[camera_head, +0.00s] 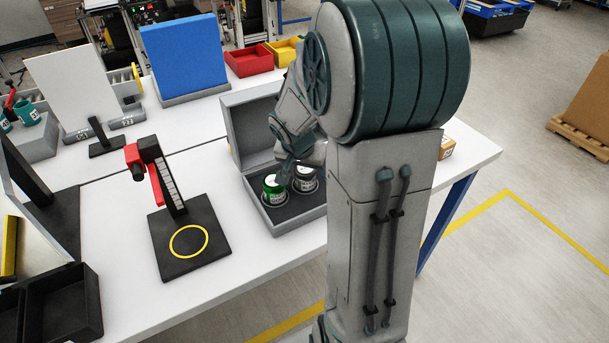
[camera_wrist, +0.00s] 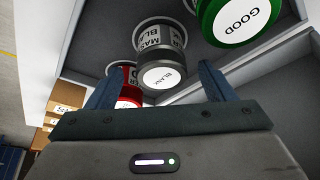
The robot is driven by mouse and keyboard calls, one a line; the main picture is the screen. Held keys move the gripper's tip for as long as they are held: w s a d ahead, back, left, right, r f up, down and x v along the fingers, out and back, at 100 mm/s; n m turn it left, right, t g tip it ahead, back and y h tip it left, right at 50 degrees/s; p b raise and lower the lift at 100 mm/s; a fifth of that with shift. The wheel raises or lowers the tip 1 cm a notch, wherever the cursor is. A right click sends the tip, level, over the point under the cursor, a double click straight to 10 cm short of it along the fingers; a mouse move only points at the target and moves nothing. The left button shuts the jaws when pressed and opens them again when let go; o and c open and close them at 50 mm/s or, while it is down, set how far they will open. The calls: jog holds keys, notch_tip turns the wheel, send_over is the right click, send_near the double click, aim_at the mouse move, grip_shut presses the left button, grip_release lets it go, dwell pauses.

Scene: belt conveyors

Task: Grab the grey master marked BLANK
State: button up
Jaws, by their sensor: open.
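The grey master marked BLANK (camera_wrist: 160,52) stands in the open grey case, its round white label reading BLANK in the wrist view. In the head view the grey master (camera_head: 305,180) is partly hidden by my arm. My gripper (camera_wrist: 158,85) is open, and its two fingers point toward the grey master, which appears between and just beyond them; I cannot tell whether they touch it. The green master marked GOOD (camera_wrist: 236,20) stands to its right in the wrist view. A red master (camera_wrist: 130,95) is partly hidden behind my left finger.
The grey case (camera_head: 290,222) sits on the white table with its lid up at the back. A black stand with a yellow ring (camera_head: 188,241) is to its left. Cardboard boxes (camera_wrist: 62,100) show at the left in the wrist view. A black tray (camera_head: 97,300) lies front left.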

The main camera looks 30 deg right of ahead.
aim_at(304, 169)
jog(key=shift+x, duration=1.55)
jog(key=shift+a, duration=0.1)
jog(key=c, duration=1.2)
jog(key=shift+r, duration=0.1)
jog(key=shift+c, duration=0.2)
